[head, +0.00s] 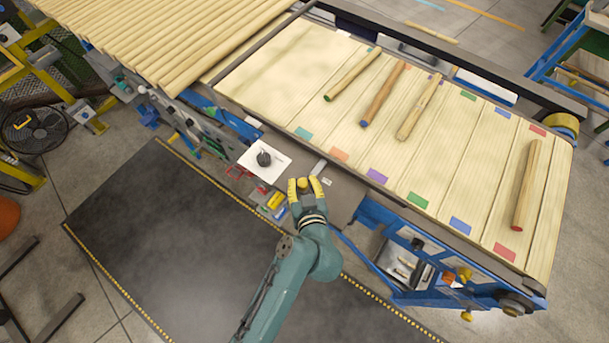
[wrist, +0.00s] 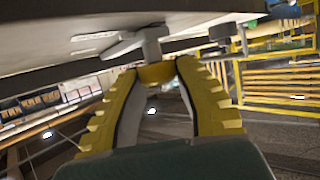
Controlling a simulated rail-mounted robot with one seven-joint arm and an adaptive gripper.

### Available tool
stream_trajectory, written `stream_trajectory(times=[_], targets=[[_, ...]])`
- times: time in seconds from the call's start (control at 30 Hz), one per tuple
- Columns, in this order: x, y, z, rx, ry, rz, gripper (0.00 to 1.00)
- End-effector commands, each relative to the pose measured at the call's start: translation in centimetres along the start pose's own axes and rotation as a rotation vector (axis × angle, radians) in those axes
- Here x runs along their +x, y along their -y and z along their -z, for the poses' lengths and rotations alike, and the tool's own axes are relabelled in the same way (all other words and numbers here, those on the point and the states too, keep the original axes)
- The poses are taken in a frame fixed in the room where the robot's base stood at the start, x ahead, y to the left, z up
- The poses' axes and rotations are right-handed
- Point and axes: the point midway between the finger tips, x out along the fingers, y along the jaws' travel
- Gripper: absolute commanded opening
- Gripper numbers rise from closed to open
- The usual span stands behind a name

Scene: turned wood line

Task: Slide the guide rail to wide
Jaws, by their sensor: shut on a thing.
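My gripper (head: 304,186) is at the near edge of the wood line, with its yellow fingers closed around a small yellow knob (head: 302,182). In the wrist view the fingertips (wrist: 157,78) meet on the yellow knob (wrist: 156,71), just below a grey bracket (wrist: 148,44) under a pale panel. A grey lever-like piece (head: 319,167) shows beside the fingers in the head view. I cannot tell how the guide rail connects to the knob, or its setting; a small label (head: 327,182) is too small to read.
The slatted bed (head: 455,165) carries several loose turned sticks and coloured patches. Rows of dowels (head: 170,35) lie at upper left. A white sheet with a black knob (head: 264,158) and a yellow block (head: 275,201) are left of my gripper. Dark mat (head: 160,230) is clear.

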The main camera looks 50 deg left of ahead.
Motion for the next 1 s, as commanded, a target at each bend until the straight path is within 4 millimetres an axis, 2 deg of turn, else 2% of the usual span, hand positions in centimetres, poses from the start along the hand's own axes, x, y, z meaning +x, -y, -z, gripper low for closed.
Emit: stream_trajectory(times=[0.03, 0.17, 0.2, 0.47, 0.57, 0.67, 0.9, 1.0], targets=[[0.0, 0.3, -0.1, 0.002, 0.002, 0.008, 0.34], [0.0, 0.2, 0.0, 0.002, 0.001, 0.007, 0.59], [0.0, 0.2, 0.0, 0.002, 0.001, 0.006, 0.62], [-0.1, 0.1, 0.0, 0.001, 0.001, 0.003, 0.62], [-0.9, 0.0, -0.1, 0.003, 0.002, 0.002, 0.62], [-2.8, 0.0, -0.1, 0.002, 0.002, -0.001, 0.62], [-8.8, -0.1, -0.1, 0.004, 0.001, -0.002, 0.62], [-10.6, -0.1, 0.0, 0.003, 0.001, -0.001, 0.62]])
